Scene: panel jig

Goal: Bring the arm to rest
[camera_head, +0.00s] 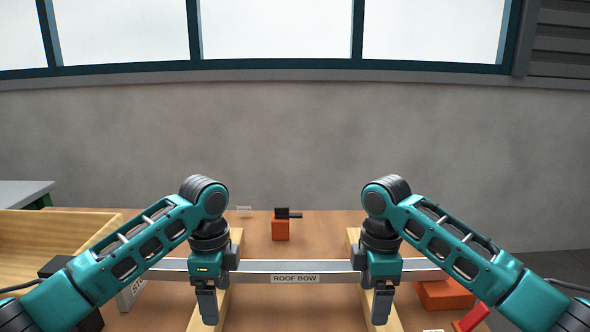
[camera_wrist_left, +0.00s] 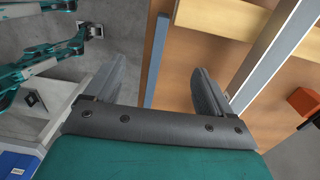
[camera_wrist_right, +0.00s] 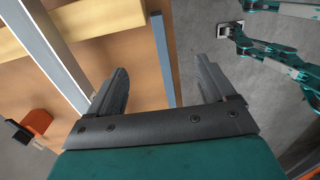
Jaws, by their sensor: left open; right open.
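My left gripper (camera_head: 208,305) hangs pointing down on the left, in front of the metal roof bow bar. My right gripper (camera_head: 381,305) hangs the same way on the right. In the left wrist view the left gripper's fingers (camera_wrist_left: 168,85) are spread with nothing between them. In the right wrist view the right gripper's fingers (camera_wrist_right: 165,85) are also spread and empty. Both arms are bent at the elbow in a roughly mirrored pose. The roof bow (camera_head: 330,266), a long silver bar with a label, lies across two wooden supports behind the grippers.
An orange block with a black clamp (camera_head: 281,229) stands at the back middle of the wooden table (camera_head: 330,225). A wooden tray (camera_head: 50,232) is at the left. Orange parts (camera_head: 443,294) sit at the right, partly behind my right arm. A grey wall stands behind.

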